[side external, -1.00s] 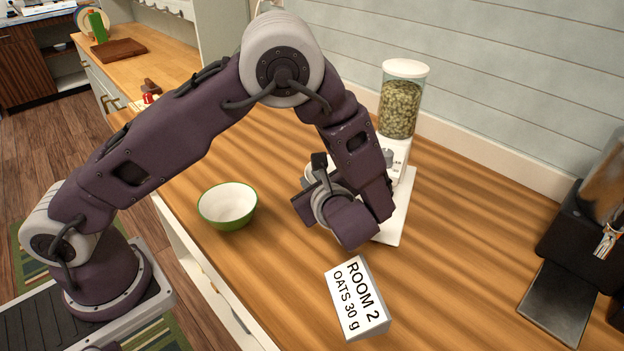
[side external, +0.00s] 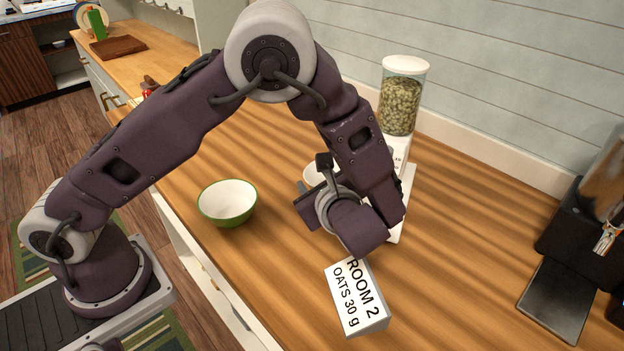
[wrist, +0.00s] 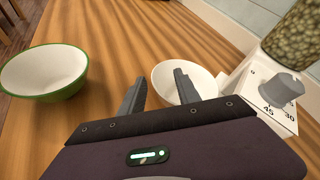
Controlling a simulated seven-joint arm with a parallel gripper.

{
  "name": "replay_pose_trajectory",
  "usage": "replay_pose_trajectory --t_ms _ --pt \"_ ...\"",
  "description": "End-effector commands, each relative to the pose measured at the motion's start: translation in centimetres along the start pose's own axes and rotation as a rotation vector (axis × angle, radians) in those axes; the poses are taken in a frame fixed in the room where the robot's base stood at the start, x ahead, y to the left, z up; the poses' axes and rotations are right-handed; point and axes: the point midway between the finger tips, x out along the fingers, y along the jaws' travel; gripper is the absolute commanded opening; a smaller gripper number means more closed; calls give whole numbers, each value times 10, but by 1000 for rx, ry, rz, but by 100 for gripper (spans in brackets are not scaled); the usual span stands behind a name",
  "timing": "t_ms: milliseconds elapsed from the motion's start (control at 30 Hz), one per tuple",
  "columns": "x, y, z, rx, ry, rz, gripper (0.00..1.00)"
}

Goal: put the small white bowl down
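The small white bowl (wrist: 204,82) stands upright on the wooden counter beside the white dispenser base in the wrist view. In the side external view only part of the bowl (side external: 311,177) shows behind my wrist. My gripper (wrist: 159,80) is open, its two fingers well apart. The left part of the bowl's rim shows in the gap between the fingers, and the right finger overlaps the bowl in the picture. Neither finger is seen closed on the rim. Whether a finger touches the bowl cannot be told.
A green-and-white bowl (side external: 227,207) stands left of my gripper. A dispenser (side external: 403,100) with a knob stands close on the right. A white "ROOM 2 OATS 30 g" block (side external: 357,300) is near the front. A dark dispenser (side external: 575,245) stands far right; counter between is clear.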

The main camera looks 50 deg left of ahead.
Motion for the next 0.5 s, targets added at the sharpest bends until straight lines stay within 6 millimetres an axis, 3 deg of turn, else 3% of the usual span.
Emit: replay_pose_trajectory --t_ms 100,233,333,500 --pt "-36 -1 0 -1 3 -4 39" --pt "-66 -1 0 -1 1 -3 39" --pt "-80 -1 0 -2 -1 -2 39" --pt "-88 0 0 0 -1 2 39"
